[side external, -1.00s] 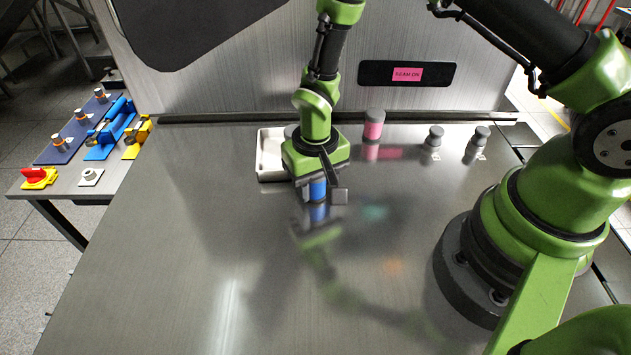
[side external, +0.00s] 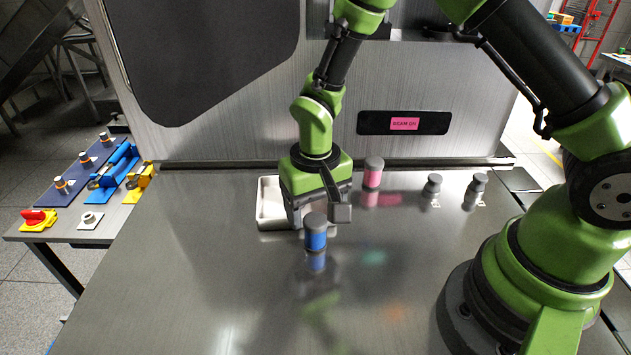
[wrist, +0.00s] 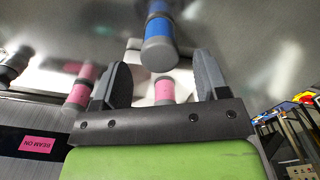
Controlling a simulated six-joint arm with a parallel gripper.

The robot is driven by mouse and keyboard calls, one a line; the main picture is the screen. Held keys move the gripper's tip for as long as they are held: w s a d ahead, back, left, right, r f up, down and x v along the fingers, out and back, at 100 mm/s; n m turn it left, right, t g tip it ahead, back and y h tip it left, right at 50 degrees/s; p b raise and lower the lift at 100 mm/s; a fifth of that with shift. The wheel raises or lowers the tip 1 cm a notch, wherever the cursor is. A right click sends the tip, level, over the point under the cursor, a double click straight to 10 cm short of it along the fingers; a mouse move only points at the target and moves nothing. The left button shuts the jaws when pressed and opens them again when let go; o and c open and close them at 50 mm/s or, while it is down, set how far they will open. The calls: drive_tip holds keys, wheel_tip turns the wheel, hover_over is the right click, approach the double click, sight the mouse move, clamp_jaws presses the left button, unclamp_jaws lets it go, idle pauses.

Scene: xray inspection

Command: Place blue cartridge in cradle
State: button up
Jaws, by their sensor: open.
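The blue cartridge (side external: 316,238), a blue cylinder with grey ends, stands upright on the steel table in the side view. It also shows in the wrist view (wrist: 158,30), just beyond my fingertips and roughly centred between them. My gripper (side external: 319,207) is open and empty, behind the cartridge as the side camera sees it. In the wrist view both fingers of my gripper (wrist: 162,62) are spread apart with a gap to the cartridge. I cannot identify the cradle for sure in these views.
A white tray (side external: 266,212) lies behind my gripper, partly hidden. A pink cartridge (side external: 373,173) stands to the right. Two grey-capped cylinders (side external: 433,186) (side external: 477,188) stand farther right. A side table (side external: 102,228) at left holds coloured fixtures. The front table is clear.

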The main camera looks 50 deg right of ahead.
sight(316, 219)
wheel_tip(316, 219, up, 7)
drive_tip(key=shift+f, duration=0.1)
drive_tip(key=s+d+r+t+y, duration=0.1)
drive_tip(key=s+d+r+t, duration=0.1)
drive_tip(key=s+r, duration=0.5)
drive_tip(key=s+d+r+t+y, duration=0.1)
drive_tip(key=s+d+r+t, duration=0.1)
drive_tip(key=s+r+t, duration=0.3)
drive_tip(key=v, duration=0.6)
drive_tip(key=shift+w+a+r, duration=0.25)
drive_tip(key=shift+a+r, duration=0.05)
drive_tip(key=shift+r, duration=0.15)
drive_tip(key=shift+o, duration=0.4)
drive_tip(key=shift+s, duration=0.25)
